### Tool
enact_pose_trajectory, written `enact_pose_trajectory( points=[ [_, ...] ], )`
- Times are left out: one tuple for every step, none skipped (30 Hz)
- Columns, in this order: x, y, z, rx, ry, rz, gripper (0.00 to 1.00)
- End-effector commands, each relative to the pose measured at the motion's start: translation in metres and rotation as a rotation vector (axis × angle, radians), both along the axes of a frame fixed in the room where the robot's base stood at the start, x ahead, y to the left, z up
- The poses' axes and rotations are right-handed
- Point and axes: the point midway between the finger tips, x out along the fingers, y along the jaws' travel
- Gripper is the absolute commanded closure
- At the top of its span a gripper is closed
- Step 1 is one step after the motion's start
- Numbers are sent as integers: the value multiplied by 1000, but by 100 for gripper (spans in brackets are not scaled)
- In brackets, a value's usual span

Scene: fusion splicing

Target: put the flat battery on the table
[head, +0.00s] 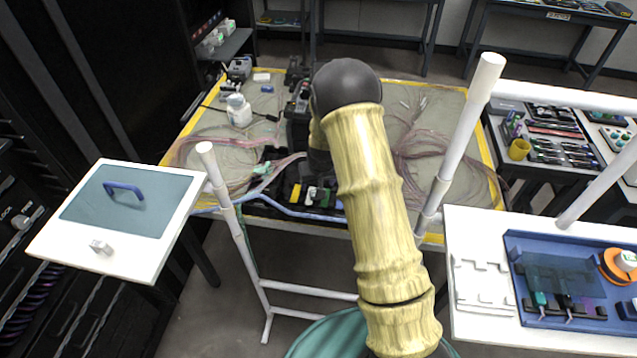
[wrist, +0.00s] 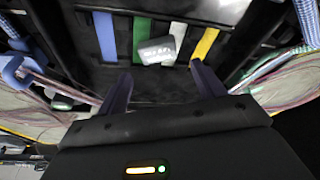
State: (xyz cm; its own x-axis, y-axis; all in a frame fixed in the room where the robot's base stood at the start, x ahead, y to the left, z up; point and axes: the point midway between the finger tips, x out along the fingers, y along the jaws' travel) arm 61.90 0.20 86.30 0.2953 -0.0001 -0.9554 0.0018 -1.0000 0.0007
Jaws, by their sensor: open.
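A small grey-white block with printed marks (wrist: 156,50), possibly the flat battery, sits among coloured strips in a dark tray in the wrist view. It looks slightly tilted. My gripper (wrist: 162,82) is open and empty, its two dark fingers spread to either side below the block in that view, apart from it. In the head view my arm hides most of the gripper and the block. The table (head: 465,188) has a grey mat with a yellow border. The dark tray (head: 262,209) is at its near edge.
Pink fibre bundles (head: 415,150) and a blue cable (head: 290,211) lie around the tray. A white jar (head: 239,110) stands at the back left. A blue tray (head: 520,240) is at right.

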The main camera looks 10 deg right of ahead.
Motion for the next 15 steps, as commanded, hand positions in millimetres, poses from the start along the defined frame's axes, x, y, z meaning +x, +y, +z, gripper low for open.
enact_pose_trajectory(
  points=[
    [-2, 0, 9, 0, -4, 1, 32],
    [-3, 0, 13, 0, -3, 1, 32],
    [-5, 0, 20, 0, -4, 0, 32],
    [-7, 0, 24, -1, -5, 0, 32],
    [-8, 0, 30, 0, -5, 0, 32],
    [-11, 0, 36, 0, -4, 0, 32],
    [-12, 0, 42, 0, -5, 0, 32],
    [-14, 0, 47, 0, -5, 0, 32],
    [-16, 0, 53, 0, -5, -1, 32],
    [-18, -1, 58, 0, -4, 0, 32],
    [-19, -1, 64, -1, -5, 0, 32],
    [-21, -1, 71, -1, -4, -1, 32],
    [-23, -1, 76, -1, -5, -1, 32],
    [-25, -1, 81, 0, -5, -2, 32],
    [-26, -1, 88, 1, -5, -2, 32]
  ],
)
